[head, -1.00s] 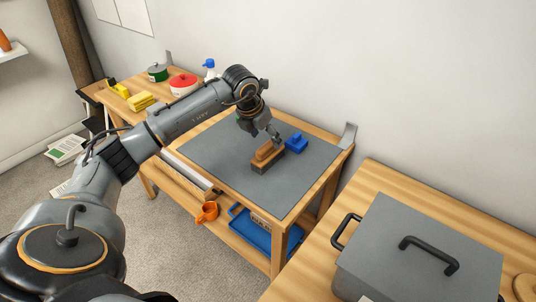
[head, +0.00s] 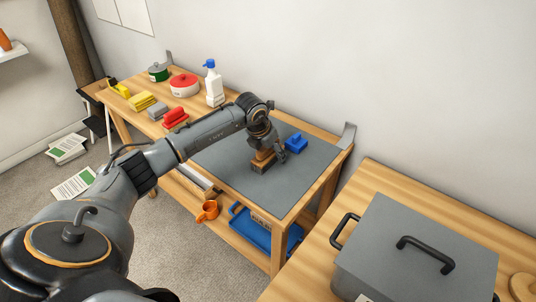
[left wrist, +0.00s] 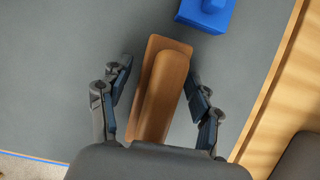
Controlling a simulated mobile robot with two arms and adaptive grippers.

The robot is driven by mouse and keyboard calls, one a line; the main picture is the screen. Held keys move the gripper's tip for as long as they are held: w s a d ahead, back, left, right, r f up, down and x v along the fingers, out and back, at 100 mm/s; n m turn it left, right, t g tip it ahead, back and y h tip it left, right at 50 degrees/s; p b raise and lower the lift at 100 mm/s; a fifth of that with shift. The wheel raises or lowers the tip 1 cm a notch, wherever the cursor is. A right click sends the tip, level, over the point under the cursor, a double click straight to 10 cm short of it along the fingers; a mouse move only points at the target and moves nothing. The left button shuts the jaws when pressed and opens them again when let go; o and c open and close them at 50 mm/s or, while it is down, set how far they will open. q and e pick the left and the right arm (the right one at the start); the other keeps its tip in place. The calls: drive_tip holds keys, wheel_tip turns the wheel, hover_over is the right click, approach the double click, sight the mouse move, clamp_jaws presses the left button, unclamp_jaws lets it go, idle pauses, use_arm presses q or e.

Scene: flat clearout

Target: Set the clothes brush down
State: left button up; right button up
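In the left wrist view the brush (left wrist: 168,85) lies between the two spread fingers of my left gripper (left wrist: 158,68). A gap shows beside the left finger; the right fingertip is close to the brush's edge. My right gripper is out of view.
A large grey lidded box (head: 415,250) fills the right table. The mat's front is clear.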

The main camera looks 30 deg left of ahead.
use_arm(q)
drive_tip(key=c, duration=1.1)
drive_tip(key=shift+o, duration=0.2)
